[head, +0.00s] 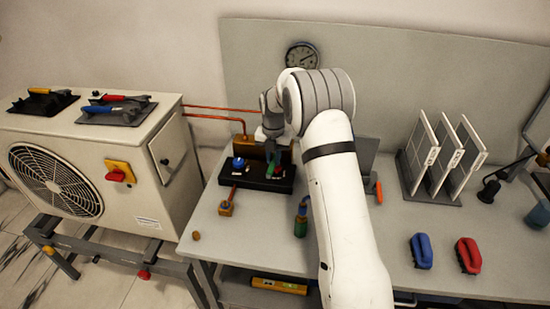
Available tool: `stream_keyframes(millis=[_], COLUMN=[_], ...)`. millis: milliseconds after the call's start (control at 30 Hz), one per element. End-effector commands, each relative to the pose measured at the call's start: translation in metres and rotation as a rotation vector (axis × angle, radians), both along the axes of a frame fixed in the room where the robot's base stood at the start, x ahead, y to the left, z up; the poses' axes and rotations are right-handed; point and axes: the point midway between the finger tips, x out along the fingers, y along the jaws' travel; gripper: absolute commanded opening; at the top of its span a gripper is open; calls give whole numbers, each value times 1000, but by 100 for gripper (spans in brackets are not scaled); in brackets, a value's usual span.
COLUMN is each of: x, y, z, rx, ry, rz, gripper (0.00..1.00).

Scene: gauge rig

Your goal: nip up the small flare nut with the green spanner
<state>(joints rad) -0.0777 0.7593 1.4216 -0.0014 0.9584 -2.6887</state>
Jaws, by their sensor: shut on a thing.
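My gripper (274,142) is at the back of the bench, left of my white arm, pointing down and shut. A small green piece (277,158) shows just under its jaws; it looks like the green spanner, held there, but its head is hidden. A dark block (257,182) with a blue part (238,163) and a red part lies just below the gripper. A brass fitting (244,138) on the copper pipe stands behind, left of the gripper. The small flare nut is too small to tell apart, and I cannot tell whether the spanner touches it.
The outdoor unit (135,172) stands left, with tools on mats on top. Copper pipes (212,118) run from it to the bench. A brass valve (226,207) and green bottle (300,226) stand in front. The rack of white panels (443,155) and blue and red handled tools are right.

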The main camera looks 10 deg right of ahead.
Motion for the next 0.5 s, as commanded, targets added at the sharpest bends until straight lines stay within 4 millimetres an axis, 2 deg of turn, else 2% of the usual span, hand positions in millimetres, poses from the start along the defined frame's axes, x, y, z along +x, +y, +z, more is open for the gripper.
stream_keyframes(millis=[500], x=[10], y=[19], z=[0], rx=[-1], ry=[0], rz=[-161], gripper=[0])
